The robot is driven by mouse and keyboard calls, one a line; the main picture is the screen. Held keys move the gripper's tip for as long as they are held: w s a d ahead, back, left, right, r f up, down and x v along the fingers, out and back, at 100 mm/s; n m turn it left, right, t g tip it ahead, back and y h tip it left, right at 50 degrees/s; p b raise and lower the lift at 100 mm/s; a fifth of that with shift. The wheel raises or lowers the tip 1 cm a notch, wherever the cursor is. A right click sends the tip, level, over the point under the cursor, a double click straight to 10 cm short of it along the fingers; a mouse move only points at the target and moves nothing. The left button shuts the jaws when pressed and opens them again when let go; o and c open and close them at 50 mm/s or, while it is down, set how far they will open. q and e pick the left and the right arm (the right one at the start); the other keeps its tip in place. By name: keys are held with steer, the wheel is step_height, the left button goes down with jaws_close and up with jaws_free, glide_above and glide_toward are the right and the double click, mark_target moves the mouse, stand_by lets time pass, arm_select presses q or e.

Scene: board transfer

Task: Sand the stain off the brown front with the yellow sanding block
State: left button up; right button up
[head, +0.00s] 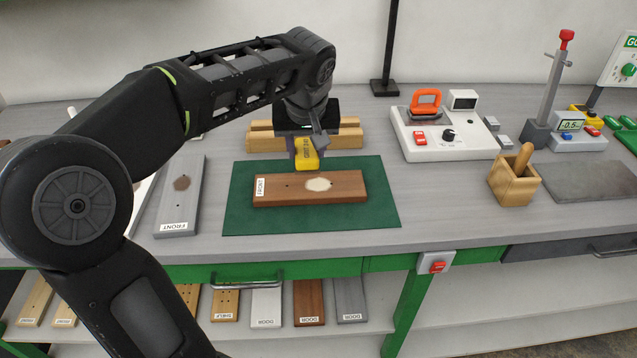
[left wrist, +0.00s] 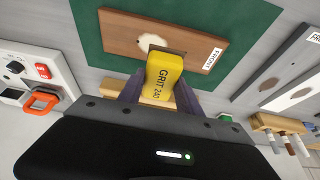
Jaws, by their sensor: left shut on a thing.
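The brown front (head: 349,187) lies flat on a green mat (head: 375,215), with a label reading FRONT at its left end. A pale cream stain (head: 319,184) lies near the middle of its top face. My left gripper (head: 305,150) is shut on the yellow sanding block (head: 308,158), marked GRIT 240. The block is tilted at the far edge of the brown front, just behind the stain. In the left wrist view the block (left wrist: 163,75) hides part of the stain (left wrist: 150,42). I cannot tell whether the block touches the board. My right gripper is not in view.
A grey front (head: 184,212) with a brownish stain lies left of the mat. A wooden rack (head: 348,139) stands behind the mat. A white device with an orange handle (head: 425,105) and a wooden box (head: 513,185) stand to the right. The mat's front strip is clear.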

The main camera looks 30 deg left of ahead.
mark_target(316, 183)
arm_select(q)
steer(key=shift+f, duration=0.2)
steer(key=shift+f+b, duration=2.7)
steer(key=shift+f, duration=0.2)
steer(key=shift+f+b, duration=0.35)
steer(key=shift+f, duration=0.05)
steer(key=shift+w+d+f, duration=0.1)
steer(key=shift+w+d, duration=0.3)
steer(key=shift+d, duration=0.25)
steer(key=shift+d, duration=0.1)
steer(key=shift+w+d, duration=0.55)
steer(key=shift+d, duration=0.1)
